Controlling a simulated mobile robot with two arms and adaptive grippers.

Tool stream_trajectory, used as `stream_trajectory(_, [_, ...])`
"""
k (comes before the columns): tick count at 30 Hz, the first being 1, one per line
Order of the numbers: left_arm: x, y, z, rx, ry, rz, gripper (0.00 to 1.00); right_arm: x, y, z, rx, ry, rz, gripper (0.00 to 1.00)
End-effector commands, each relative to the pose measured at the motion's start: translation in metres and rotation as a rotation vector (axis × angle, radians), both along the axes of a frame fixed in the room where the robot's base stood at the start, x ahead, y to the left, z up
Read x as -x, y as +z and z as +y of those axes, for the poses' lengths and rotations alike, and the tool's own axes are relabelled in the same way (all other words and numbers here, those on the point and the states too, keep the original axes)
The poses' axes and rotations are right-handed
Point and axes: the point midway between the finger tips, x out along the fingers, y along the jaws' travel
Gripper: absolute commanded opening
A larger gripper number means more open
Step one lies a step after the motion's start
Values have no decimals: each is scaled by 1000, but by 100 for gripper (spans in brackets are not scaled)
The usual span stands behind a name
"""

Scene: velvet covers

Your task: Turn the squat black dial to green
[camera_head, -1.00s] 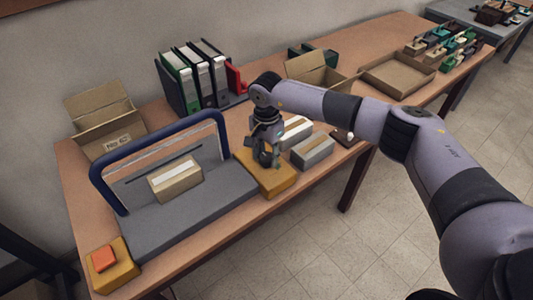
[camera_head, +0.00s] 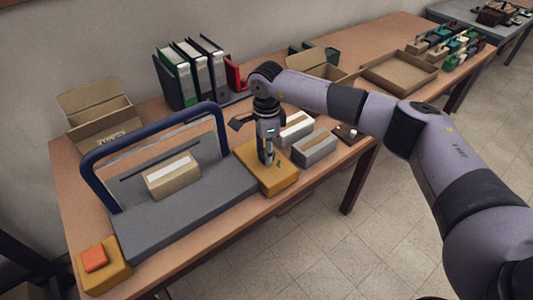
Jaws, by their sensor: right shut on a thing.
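The yellow control box (camera_head: 283,180) sits at the right end of the grey sealing machine, near the table's front edge. My right gripper (camera_head: 267,160) points down onto the top of this box and is shut. The squat black dial is between its fingers and almost wholly hidden by them, so I cannot tell where its pointer stands. A small green mark (camera_head: 279,163) shows on the box top, just right of the fingers. My left gripper is out of the picture.
The grey machine (camera_head: 190,205) has a blue frame (camera_head: 150,141) and a taped carton (camera_head: 172,177) on it. An orange button (camera_head: 94,258) is at its left end. Grey boxes (camera_head: 314,148) stand close to the right of my gripper; binders (camera_head: 190,75) stand behind.

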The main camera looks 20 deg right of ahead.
Motion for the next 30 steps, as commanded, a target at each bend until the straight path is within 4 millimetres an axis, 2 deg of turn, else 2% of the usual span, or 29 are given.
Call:
stream_trajectory(9, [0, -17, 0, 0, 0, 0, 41, -1, -1, -1, 0, -301, -4, 11])
stream_trajectory(30, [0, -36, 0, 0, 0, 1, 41, -1, 0, -1, 2, -965, -3, 11])
